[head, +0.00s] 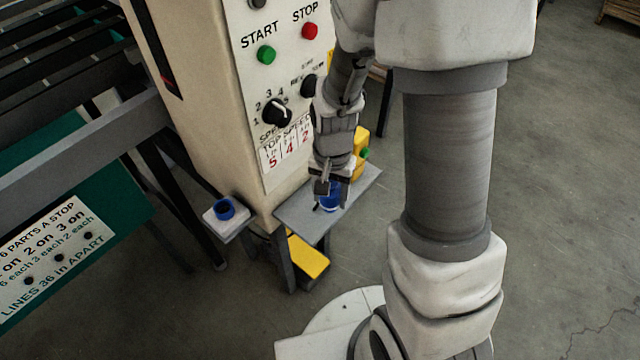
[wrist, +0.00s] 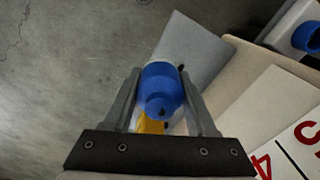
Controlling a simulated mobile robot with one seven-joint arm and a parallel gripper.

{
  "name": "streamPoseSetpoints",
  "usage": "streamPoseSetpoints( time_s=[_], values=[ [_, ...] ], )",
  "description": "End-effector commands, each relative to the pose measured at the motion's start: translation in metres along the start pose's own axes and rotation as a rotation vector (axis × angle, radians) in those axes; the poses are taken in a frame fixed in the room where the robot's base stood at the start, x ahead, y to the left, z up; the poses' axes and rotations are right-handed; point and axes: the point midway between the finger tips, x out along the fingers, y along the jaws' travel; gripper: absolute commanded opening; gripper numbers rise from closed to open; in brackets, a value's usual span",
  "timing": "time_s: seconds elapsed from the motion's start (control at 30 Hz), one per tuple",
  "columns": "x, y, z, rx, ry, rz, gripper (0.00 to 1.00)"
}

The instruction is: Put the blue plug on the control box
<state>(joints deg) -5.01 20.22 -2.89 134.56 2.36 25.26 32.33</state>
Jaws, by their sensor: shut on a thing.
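The blue plug (head: 330,200) is between the fingers of my gripper (head: 327,190), which is shut on it. In the wrist view the plug (wrist: 161,88) sits upright-looking between both fingers of my gripper (wrist: 160,85). It is at the grey shelf (head: 297,212); I cannot tell whether it touches the shelf. The control box (head: 190,90) is the tall beige cabinet behind, with START and STOP buttons and dials on its panel. A second blue round piece (head: 225,208), hollow-looking, is on a white block on a small ledge left of the shelf; it also shows in the wrist view (wrist: 308,37).
A yellow container (head: 360,141) with a green cap stands on the shelf behind my gripper. A yellow pedal-like piece (head: 308,257) is below the shelf. A dark rail frame (head: 80,125) and a green sign panel (head: 40,255) are at left.

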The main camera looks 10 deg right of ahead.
Motion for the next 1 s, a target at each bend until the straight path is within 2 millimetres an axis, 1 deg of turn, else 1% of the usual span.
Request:
streamPoseSetpoints(
  time_s=[0.03, 0.1, 0.27, 0.53, 0.8, 0.93, 0.97, 1.0],
  values=[
    [0.005, -0.006, -0.004, -0.001, -0.001, 0.0, 0.0],
    [0.009, -0.012, -0.008, -0.001, -0.001, 0.001, 0.0],
    [0.015, -0.016, -0.011, -0.001, -0.001, 0.001, 0.0],
    [0.051, -0.015, -0.01, 0.0, -0.002, 0.001, 0.0],
    [0.051, -0.016, -0.011, 0.0, 0.0, 0.0, 0.0],
    [0.056, -0.016, -0.011, 0.0, 0.0, 0.0, 0.0],
    [0.055, -0.016, -0.011, 0.0, 0.0, 0.0, 0.61],
    [0.054, -0.016, -0.011, 0.0, 0.0, 0.0, 0.68]
  ],
)
